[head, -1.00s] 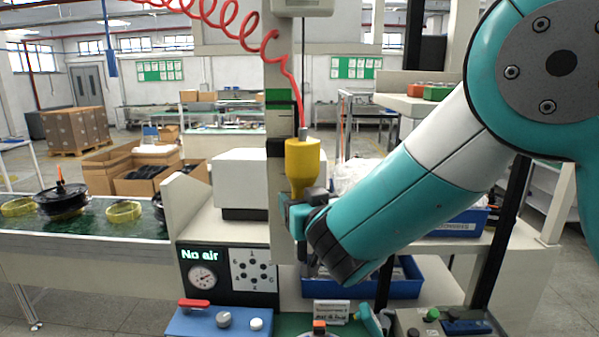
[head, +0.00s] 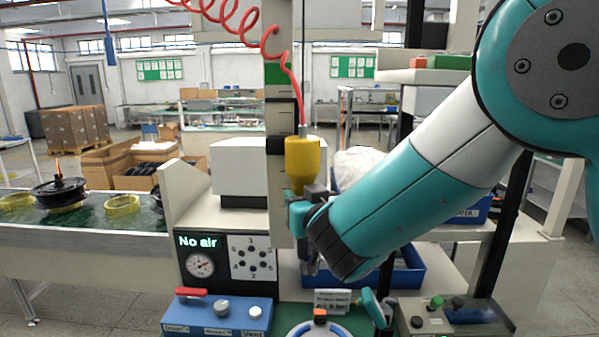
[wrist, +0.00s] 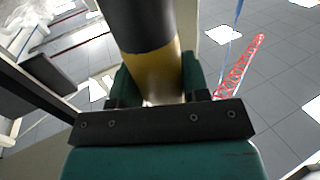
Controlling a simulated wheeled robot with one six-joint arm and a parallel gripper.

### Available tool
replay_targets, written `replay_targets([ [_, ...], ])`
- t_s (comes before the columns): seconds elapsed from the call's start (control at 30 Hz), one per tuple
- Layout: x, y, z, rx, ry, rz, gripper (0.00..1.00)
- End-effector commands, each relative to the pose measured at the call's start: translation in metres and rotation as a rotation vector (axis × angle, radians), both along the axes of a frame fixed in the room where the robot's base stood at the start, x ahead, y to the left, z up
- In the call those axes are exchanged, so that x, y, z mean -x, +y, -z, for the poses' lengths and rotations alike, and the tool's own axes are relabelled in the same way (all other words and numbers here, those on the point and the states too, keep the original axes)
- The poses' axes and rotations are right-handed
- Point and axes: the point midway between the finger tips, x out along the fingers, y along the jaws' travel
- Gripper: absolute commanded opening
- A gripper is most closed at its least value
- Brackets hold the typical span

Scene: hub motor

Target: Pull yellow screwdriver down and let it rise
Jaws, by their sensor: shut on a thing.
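The yellow screwdriver (head: 302,160) hangs upright from the red coiled hose, in the middle of the head view. My gripper (head: 300,212) is at its lower end, with the jaws closed around it. In the wrist view, the screwdriver's yellow and dark body (wrist: 155,68) stands between the two green fingers of my gripper (wrist: 155,88). The screwdriver's tip is hidden behind the gripper and my arm in the head view.
A red coiled hose (head: 240,38) runs to the screwdriver. A "No air" panel (head: 225,262) with a gauge stands lower left, above a blue box (head: 218,316) with a red lever. A blue bin (head: 408,275) is behind my arm. A green conveyor (head: 90,225) lies left.

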Motion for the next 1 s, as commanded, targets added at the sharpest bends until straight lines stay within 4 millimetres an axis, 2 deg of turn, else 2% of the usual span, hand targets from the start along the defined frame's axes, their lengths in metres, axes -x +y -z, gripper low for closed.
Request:
replay_targets([
  [0.03, 0.000, 0.000, 0.016, 0.000, 0.000, 0.001, 0.21],
  [1.0, 0.000, 0.000, 0.155, 0.001, 0.002, 0.000, 0.21],
])
